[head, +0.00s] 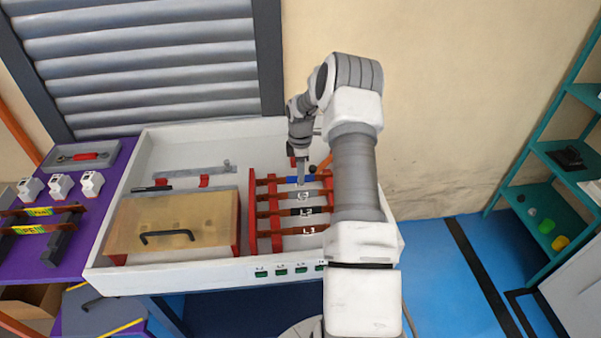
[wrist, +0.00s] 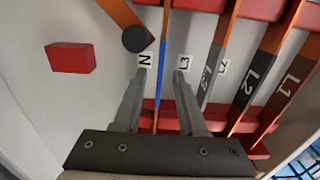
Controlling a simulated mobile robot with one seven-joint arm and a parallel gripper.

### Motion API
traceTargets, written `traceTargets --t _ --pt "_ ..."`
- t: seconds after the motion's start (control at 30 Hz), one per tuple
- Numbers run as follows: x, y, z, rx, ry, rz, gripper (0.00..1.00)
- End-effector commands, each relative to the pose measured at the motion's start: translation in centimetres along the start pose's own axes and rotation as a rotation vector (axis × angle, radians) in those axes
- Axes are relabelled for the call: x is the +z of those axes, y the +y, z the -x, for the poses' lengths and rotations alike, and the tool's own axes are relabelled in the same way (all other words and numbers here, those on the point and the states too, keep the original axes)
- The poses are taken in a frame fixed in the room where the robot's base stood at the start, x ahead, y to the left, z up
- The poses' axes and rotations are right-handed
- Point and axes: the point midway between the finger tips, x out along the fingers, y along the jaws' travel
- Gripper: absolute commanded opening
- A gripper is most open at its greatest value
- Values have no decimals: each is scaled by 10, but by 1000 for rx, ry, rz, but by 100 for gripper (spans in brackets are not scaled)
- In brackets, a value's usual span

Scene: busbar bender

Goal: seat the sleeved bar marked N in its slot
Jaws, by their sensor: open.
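The N bar (wrist: 162,90) is copper with a blue sleeve; the sleeve also shows in the head view (head: 292,180). It runs between the red supports (wrist: 203,117), beside the floor label N (wrist: 145,61). In the wrist view it meets both supports; I cannot tell how deep it sits. My gripper (wrist: 161,76) is open, one finger on each side of the blue sleeve, with a gap visible on both sides. In the head view my gripper (head: 301,178) is over the bar; my arm hides the supports' right end.
Bars L3 (wrist: 214,70), L2 (wrist: 250,85) and L1 (wrist: 283,90) lie alongside. A slanted copper strip (wrist: 119,12) with a black round end and a red block (wrist: 70,57) are left of N. A lidded box (head: 165,220) stands left in the white tray (head: 180,282).

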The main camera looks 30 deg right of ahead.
Motion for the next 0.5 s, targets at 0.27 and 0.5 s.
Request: traceTargets --t 0.27,0.5 --pt "0 1 31 5 0 -1 41" --pt "0 1 90 7 -1 -1 41"
